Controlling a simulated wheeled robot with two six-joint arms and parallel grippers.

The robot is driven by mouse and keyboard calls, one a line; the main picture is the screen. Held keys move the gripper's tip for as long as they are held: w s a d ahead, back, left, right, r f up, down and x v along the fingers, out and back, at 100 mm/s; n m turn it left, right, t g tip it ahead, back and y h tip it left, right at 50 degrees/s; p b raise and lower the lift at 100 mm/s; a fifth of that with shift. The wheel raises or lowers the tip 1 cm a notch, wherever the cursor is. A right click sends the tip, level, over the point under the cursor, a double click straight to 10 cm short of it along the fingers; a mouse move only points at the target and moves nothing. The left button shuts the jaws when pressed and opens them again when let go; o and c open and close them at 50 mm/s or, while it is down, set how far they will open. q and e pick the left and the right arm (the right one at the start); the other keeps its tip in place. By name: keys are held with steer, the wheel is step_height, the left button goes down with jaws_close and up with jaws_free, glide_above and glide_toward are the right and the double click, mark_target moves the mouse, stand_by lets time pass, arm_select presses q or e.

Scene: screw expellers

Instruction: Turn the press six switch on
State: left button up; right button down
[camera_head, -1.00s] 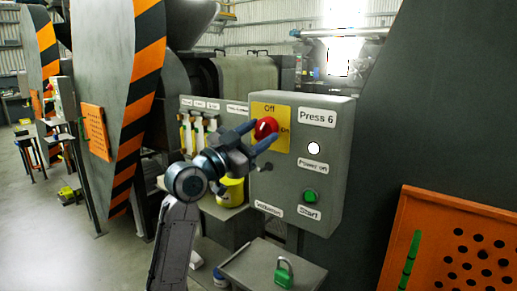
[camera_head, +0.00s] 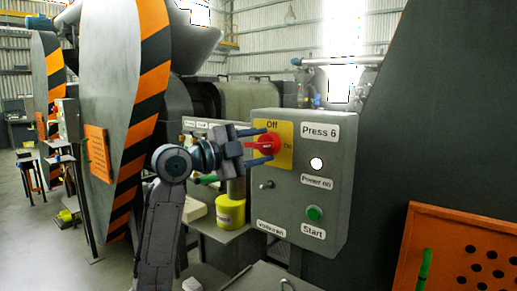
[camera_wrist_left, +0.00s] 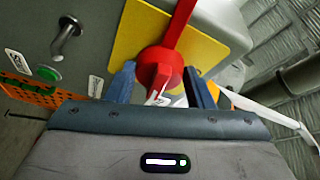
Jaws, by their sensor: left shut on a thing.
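The Press 6 box (camera_head: 335,200) is grey. Part of the handle is hidden by the fingers. My right gripper is out of view.
A white round light (camera_head: 316,163) marked Power on and a green Start button (camera_head: 314,213) are on the box. A small metal toggle (camera_head: 267,185) sits below the switch. A yellow container (camera_head: 230,210) stands left of the box. An orange perforated panel (camera_head: 470,250) is at lower right.

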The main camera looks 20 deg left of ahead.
arm_select(q)
steer(key=shift+m+g+y, duration=0.3)
steer(key=shift+m, duration=0.5)
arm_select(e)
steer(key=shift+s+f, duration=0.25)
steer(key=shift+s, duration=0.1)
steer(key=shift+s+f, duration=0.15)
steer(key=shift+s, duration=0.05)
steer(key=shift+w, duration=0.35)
arm_select(q)
steer(key=o, duration=1)
steer(key=shift+c, duration=0.2)
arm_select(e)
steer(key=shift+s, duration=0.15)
arm_select(q)
steer(key=shift+s+a, duration=0.1)
steer(key=shift+s, duration=0.05)
steer(key=b+v, duration=0.3)
steer(key=v, duration=0.7)
steer(key=shift+a, duration=0.15)
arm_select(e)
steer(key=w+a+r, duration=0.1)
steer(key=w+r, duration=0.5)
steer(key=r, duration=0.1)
